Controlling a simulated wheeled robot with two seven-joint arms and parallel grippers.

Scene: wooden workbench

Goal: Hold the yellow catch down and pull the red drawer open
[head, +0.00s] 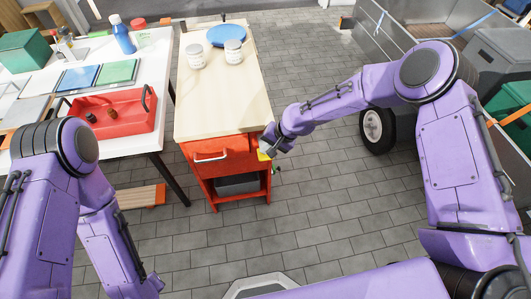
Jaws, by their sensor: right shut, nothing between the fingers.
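The red drawer (236,153) is in the red bench under the wooden top, in the middle of the head view. Its front looks flush with the bench, and its pale bar handle (211,157) is free of any gripper. The yellow catch (264,155) is at the right end of the drawer front, partly hidden by my right gripper. My right gripper (268,146) is shut and empty, right at the catch. I cannot tell whether it presses the catch down. My left arm bends down at the lower left, and its gripper is not in view.
The wooden top (215,100) carries two white jars and a blue disc (226,34). A grey bin (238,184) sits on the shelf below. A white table with a red tray (112,112) stands left. A wheeled cart stands right. The paved floor in front is clear.

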